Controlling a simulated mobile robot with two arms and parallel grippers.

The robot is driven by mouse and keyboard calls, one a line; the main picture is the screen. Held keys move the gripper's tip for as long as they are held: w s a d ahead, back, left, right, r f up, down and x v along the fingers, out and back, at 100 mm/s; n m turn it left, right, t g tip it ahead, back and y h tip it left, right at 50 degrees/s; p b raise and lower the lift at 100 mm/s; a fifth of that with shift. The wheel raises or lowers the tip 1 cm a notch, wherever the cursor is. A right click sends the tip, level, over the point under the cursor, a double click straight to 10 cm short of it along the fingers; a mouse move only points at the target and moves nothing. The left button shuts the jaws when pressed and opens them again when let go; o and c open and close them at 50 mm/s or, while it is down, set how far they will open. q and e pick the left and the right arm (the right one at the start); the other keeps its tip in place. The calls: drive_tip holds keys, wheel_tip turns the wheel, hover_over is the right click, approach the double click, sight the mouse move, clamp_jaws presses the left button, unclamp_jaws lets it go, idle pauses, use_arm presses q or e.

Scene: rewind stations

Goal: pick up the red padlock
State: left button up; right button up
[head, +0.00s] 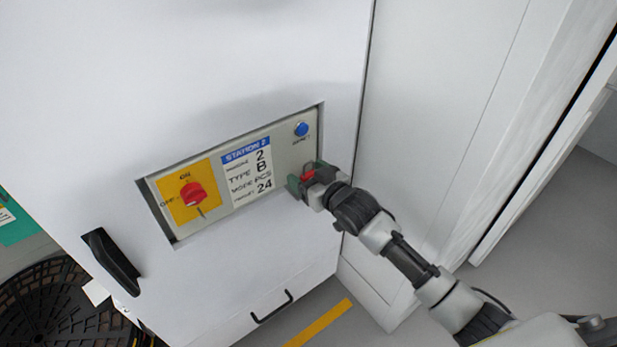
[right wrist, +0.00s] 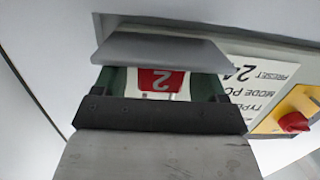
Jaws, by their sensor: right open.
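The red padlock (head: 308,175) is at the right end of the station's control panel, partly hidden by my right gripper (head: 306,183). The padlock's lower part is hidden behind the dark gripper body in that view. My left gripper is not in view.
The panel (head: 225,195) is recessed in a white cabinet (head: 230,60) and carries a red rotary switch (head: 192,194), a label plate (head: 248,172) and a blue button (head: 301,129). A black handle (head: 111,262) is at left. A white wall (head: 440,110) stands close at right.

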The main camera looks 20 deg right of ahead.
drive_tip(key=c, duration=1)
